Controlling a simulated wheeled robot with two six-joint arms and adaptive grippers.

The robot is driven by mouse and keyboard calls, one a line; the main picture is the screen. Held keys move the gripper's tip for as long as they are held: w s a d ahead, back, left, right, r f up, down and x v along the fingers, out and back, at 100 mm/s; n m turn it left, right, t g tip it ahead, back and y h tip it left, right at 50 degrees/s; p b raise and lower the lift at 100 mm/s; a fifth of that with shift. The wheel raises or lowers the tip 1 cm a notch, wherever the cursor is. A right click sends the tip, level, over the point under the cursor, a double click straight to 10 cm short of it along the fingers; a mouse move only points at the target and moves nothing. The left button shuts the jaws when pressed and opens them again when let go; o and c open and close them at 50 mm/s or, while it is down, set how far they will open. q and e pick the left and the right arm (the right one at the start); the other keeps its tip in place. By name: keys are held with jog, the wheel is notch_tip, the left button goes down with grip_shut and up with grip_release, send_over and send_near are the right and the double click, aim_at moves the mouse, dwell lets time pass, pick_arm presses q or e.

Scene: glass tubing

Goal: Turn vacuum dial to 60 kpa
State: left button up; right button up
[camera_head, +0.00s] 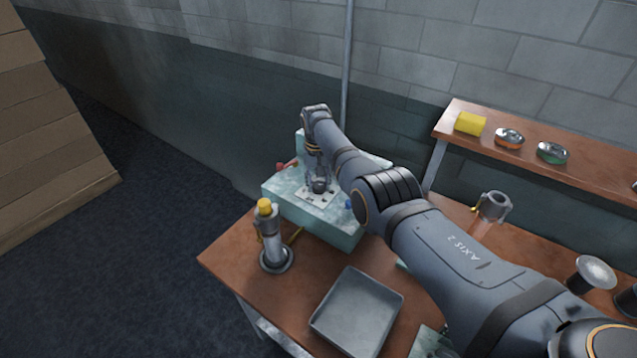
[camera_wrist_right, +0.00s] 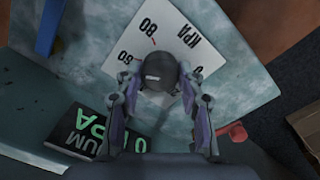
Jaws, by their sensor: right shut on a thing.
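The vacuum dial is a dark round knob (camera_wrist_right: 160,74) on a white scale plate (camera_wrist_right: 205,35) marked 80, 60 and KPA. A small red line lies near the 80. A pale mark shows on the knob, but I cannot tell what it points at. My right gripper (camera_head: 319,184) reaches down onto the pale teal machine (camera_head: 335,228). In the wrist view its two fingers stand on either side of the knob, shut on it. A dark display (camera_wrist_right: 85,132) with green letters shows in part; its number is mostly hidden by a finger. My left gripper is not in view.
A red knob (camera_head: 288,164) and a blue part (camera_head: 349,204) sit on the machine. A yellow-topped stand (camera_head: 272,240) and grey tray (camera_head: 357,308) are on the wooden table (camera_head: 290,300). A shelf (camera_head: 570,150) runs along the wall behind my right arm.

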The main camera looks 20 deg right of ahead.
aim_at(317, 184)
jog(key=o, duration=1.2)
notch_tip(317, 184, up, 12)
jog(key=shift+a, duration=0.15)
